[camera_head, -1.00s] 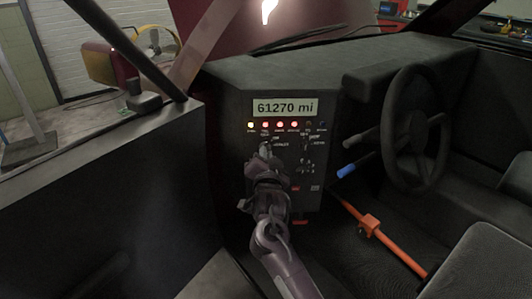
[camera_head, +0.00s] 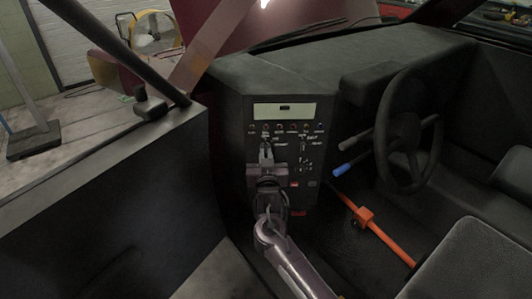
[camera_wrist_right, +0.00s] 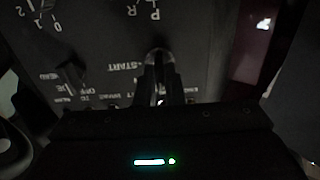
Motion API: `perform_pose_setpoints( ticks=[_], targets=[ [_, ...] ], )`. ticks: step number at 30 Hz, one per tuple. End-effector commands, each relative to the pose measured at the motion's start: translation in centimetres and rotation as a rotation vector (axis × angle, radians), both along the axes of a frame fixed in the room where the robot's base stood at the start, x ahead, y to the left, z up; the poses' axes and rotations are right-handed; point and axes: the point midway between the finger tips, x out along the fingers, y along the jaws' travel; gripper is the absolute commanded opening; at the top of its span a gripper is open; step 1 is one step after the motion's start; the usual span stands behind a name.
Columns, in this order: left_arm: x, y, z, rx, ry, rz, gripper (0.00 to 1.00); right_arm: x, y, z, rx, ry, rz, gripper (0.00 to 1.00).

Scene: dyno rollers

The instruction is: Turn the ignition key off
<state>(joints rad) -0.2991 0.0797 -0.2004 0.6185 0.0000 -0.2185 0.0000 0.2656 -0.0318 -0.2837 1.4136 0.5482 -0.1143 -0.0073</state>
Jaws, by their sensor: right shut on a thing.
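The dark dash panel (camera_head: 310,172) stands in the middle of the head view. Its display (camera_head: 300,110) shows only a short dash, and the row of indicator lights (camera_head: 292,126) below it is unlit. My right gripper (camera_head: 266,152) is at the upper left of the panel, under the lights. In the right wrist view its fingers (camera_wrist_right: 159,72) are shut on the ignition key beside the START label (camera_wrist_right: 125,67). The fingers hide most of the key, so its exact angle cannot be told. My left gripper is not in view.
Another knob (camera_wrist_right: 70,73) sits beside the fingers in the wrist view. The steering wheel (camera_head: 408,135), a blue-tipped lever (camera_head: 345,170) and an orange bar (camera_head: 378,228) are right of the panel. A dark car door (camera_head: 120,205) closes off the left.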

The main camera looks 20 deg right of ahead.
Motion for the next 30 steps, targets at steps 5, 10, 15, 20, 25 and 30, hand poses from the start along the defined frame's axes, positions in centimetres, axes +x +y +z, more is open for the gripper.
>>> perform_pose_setpoints(
  ticks=[5, 10, 15, 20, 25, 30],
  targets=[
    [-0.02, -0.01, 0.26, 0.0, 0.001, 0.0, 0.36, -0.01, -0.04, 0.02, -0.023, 0.005, -0.001, 0.0],
    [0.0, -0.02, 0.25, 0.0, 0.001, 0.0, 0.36, 0.0, -0.03, -0.02, -0.027, 0.006, -0.001, 0.0],
    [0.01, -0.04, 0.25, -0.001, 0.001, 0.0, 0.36, 0.0, -0.03, -0.02, -0.027, 0.006, -0.001, 0.0],
    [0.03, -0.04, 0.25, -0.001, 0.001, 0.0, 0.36, -0.01, -0.02, -0.02, -0.027, 0.007, 0.0, 0.24],
    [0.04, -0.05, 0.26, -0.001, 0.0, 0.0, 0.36, 0.0, -0.01, -0.02, -0.026, 0.007, 0.0, 0.31],
    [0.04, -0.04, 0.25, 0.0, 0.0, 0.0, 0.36, -0.12, 0.04, -0.04, -0.025, 0.007, 0.0, 0.31]
  ],
)
